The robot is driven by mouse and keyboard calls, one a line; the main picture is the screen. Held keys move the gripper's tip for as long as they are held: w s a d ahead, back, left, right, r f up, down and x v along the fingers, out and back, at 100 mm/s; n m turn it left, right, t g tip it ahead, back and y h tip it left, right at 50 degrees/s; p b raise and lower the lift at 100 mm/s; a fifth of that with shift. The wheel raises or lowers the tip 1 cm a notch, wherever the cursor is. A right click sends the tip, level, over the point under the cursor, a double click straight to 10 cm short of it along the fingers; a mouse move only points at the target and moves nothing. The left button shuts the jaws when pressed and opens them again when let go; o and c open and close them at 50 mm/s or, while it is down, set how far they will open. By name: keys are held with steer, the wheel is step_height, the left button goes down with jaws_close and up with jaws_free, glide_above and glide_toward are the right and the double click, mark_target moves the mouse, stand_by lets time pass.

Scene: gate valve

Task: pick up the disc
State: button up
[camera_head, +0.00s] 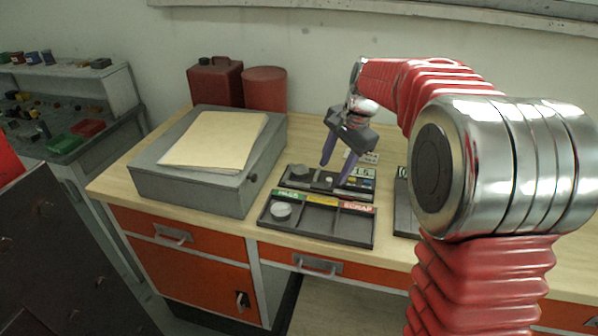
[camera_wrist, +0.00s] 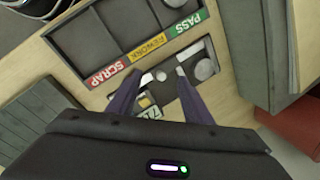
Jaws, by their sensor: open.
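A light grey disc (camera_head: 281,210) lies in the PASS compartment of the dark sorting tray (camera_head: 340,229); it also shows at the top edge of the wrist view (camera_wrist: 185,9). Behind that tray is a dark holder with a larger grey round piece (camera_head: 299,171) at its left, seen also in the wrist view (camera_wrist: 205,69). A small pale round piece (camera_wrist: 161,75) lies on the holder between my fingertips as the wrist view shows it. My gripper (camera_head: 333,175) is open and empty, pointing down over the holder. I cannot tell its exact height.
The tray has PASS, REWORK and SCRAP labels; its REWORK and SCRAP compartments look empty. A grey box (camera_head: 205,175) with papers stands left, with a red can (camera_head: 215,81) and red cylinder (camera_head: 265,88) behind. Another dark tray (camera_head: 403,205) sits right, partly behind my arm.

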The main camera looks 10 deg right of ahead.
steer(key=w+a+r+m+y, duration=0.1)
steer(key=w+a+r+m, duration=0.1)
steer(key=w+r+m, duration=0.4)
steer(key=w+m, duration=0.1)
steer(key=m, duration=0.4)
steer(key=shift+w+m+y, duration=0.3)
steer(key=shift+m+y, duration=0.1)
steer(key=shift+f, duration=0.2)
glide_above(302, 169)
steer(key=s+d, duration=0.1)
steer(key=d, duration=0.1)
steer(key=f, duration=0.7)
steer(key=shift+s+f, duration=0.2)
steer(key=shift+f, duration=0.15)
steer(key=shift+x, duration=2.6)
steer(key=shift+d, duration=0.15)
